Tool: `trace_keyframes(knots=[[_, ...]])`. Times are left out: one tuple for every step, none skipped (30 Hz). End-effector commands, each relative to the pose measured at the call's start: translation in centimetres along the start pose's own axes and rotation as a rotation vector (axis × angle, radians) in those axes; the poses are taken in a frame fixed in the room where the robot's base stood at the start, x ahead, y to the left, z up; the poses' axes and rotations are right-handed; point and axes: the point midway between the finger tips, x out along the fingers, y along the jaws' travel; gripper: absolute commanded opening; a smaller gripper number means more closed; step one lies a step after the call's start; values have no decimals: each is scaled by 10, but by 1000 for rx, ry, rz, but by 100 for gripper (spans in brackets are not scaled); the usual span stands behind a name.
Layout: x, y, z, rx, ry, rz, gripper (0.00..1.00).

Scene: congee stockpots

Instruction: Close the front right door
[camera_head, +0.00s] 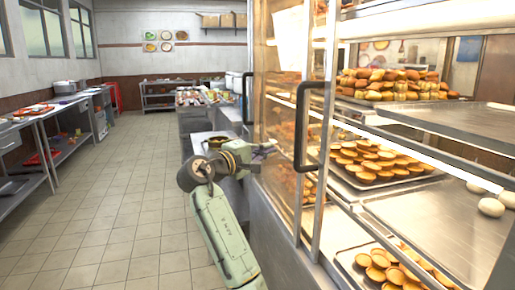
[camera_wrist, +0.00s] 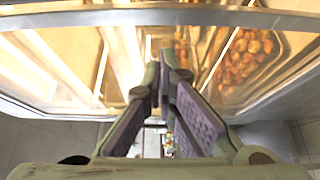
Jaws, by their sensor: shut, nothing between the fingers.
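The glass display case has framed glass doors at its front. The door with the long dark handle (camera_head: 302,126) stands left of the uncovered right part of the case, where the shelves show without glass. A second dark handle (camera_head: 247,98) is farther back to the left. I take the nearer door to be the front right one. My gripper (camera_head: 272,148) is shut and empty, in front of the glass, left of the nearer handle. Whether it touches the glass I cannot tell. In the wrist view my gripper (camera_wrist: 165,65) points at the case; no handle is clear there.
Trays of buns and pastries (camera_head: 370,160) fill the case shelves. A steel counter (camera_head: 200,110) runs behind my arm. Steel tables (camera_head: 40,130) stand along the left wall. The tiled floor (camera_head: 110,220) between is clear.

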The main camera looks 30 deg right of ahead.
Motion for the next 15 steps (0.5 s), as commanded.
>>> trace_keyframes(knots=[[11,3,1,-2,-3,-1,0],[16,3,1,-3,-3,-1,0],[23,3,0,-2,-3,0,0],[29,3,1,-1,-2,0,0],[34,3,1,-1,-2,0,0],[40,3,0,-1,-1,0,0],[45,3,0,0,-1,0,0],[50,3,0,0,-1,-1,0],[56,3,0,0,0,0,0],[52,2,5,2,1,2,0],[50,2,10,3,1,2,0],[48,1,14,3,1,0,0],[47,1,17,3,2,0,0],[46,1,20,3,2,0,0],[44,2,24,2,2,1,0]])
